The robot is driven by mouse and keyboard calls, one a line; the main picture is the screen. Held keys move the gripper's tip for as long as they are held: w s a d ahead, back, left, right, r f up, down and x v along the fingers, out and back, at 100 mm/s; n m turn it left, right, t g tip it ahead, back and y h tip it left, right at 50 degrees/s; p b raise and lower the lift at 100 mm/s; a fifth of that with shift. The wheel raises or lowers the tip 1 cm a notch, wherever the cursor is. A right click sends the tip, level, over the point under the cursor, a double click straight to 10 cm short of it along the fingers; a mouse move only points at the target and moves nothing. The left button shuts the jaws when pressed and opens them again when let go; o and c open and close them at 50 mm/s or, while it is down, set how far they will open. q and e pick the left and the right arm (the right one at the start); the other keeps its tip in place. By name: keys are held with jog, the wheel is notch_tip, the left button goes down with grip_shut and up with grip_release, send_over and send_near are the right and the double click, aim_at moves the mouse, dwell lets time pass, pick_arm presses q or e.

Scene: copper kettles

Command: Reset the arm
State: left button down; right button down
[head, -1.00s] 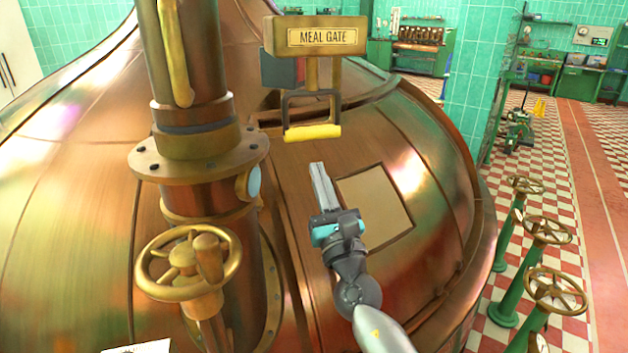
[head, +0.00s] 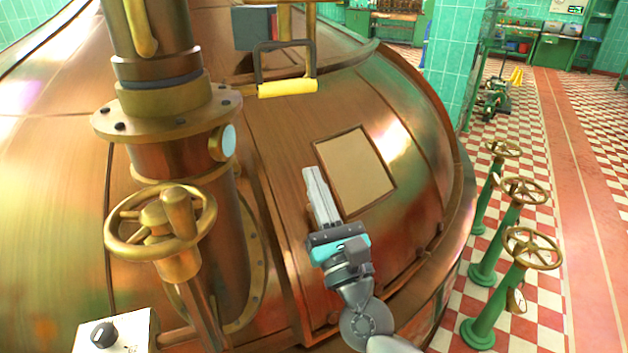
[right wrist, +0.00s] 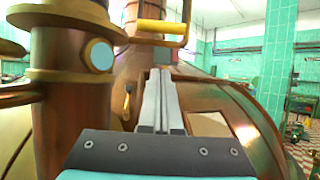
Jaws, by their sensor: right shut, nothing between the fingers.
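My right gripper (head: 320,196) is in the middle of the head view, in front of the big copper kettle (head: 60,215). Its fingers are shut and empty, pointing up and away from me. They also show together in the right wrist view (right wrist: 160,100). The yellow-handled lever (head: 288,88) is above and beyond the fingertips, apart from them in the picture; it also shows at the top of the right wrist view (right wrist: 162,26). My left gripper is in neither view.
A copper pipe with a brass handwheel (head: 120,245) stands left of the gripper. A pale panel (head: 357,170) is on the kettle to its right. A white box with a black knob (head: 82,340) is at lower left. Green valve stands (head: 490,270) line the checkered floor at right.

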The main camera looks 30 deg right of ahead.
notch_tip(320, 180, down, 22)
jog(key=w+d+m+g, duration=0.2)
jog(key=m+g, duration=0.4)
jog(key=m, duration=0.2)
jog(key=s+f+m+g+b, duration=0.1)
jog(key=s+f+m+g, duration=0.2)
jog(key=f, duration=0.6)
jog(key=s+f+m+g, duration=0.3)
jog(key=s+f+m, duration=0.1)
jog(key=f, duration=0.5)
jog(key=s+a+f+m+g, duration=0.1)
jog(key=s+f+m+g, duration=0.5)
jog(key=s+f, duration=0.75)
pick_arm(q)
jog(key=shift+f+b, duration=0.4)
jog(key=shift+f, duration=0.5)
pick_arm(e)
jog(key=s+a+f+m+g+y, duration=0.1)
jog(key=s+f+m, duration=0.4)
jog(key=s, duration=0.5)
jog(key=s+a+f+m+g+y, duration=0.1)
jog(key=s+f+m+g, duration=0.2)
jog(key=s, duration=0.8)
notch_tip(320, 180, down, 2)
jog(key=m, duration=0.3)
jog(key=shift+a+m, duration=0.25)
jog(key=shift+m, duration=0.05)
